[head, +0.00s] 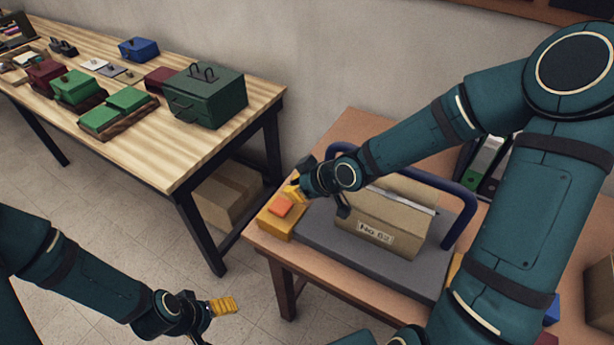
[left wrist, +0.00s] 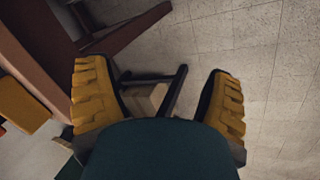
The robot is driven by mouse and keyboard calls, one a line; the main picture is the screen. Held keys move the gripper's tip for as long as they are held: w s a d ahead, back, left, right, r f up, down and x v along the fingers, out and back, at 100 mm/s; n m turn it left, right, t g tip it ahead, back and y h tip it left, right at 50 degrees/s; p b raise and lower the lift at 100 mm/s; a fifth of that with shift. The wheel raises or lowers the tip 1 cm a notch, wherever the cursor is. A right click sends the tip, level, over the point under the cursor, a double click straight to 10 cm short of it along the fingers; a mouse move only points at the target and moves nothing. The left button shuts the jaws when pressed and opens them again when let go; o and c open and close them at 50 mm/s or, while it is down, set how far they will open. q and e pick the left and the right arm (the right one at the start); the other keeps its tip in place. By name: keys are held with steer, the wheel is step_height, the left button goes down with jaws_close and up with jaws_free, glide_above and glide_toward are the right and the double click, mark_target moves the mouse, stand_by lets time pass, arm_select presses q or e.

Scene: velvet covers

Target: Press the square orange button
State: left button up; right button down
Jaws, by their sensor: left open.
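The square orange button (head: 281,206) sits on top of a yellow box (head: 273,226) at the left corner of the brown table. My right gripper (head: 293,190) is just behind the button, its yellow fingertips very close to it; I cannot tell whether they touch. Its finger gap is not clear. My left gripper (head: 222,306) is low at the bottom left, over the floor and away from the button. In the left wrist view the left gripper (left wrist: 158,100) has its two yellow fingers wide apart with nothing between them.
A grey platform (head: 318,234) with a blue rail (head: 462,212) carries a cardboard box (head: 385,222) marked "No 62" beside the button. A wooden table (head: 185,150) with a green toolbox (head: 205,97) and smaller boxes stands at the left. Floor between the tables is mostly clear.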

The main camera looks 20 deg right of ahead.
arm_select(q)
steer(key=r+p, duration=0.1)
steer(key=w+r+p, duration=0.1)
steer(key=r, duration=0.1)
steer(key=shift+a, duration=0.1)
arm_select(e)
steer(key=v, duration=0.4)
steer(key=shift+r, duration=0.15)
stand_by(0.5)
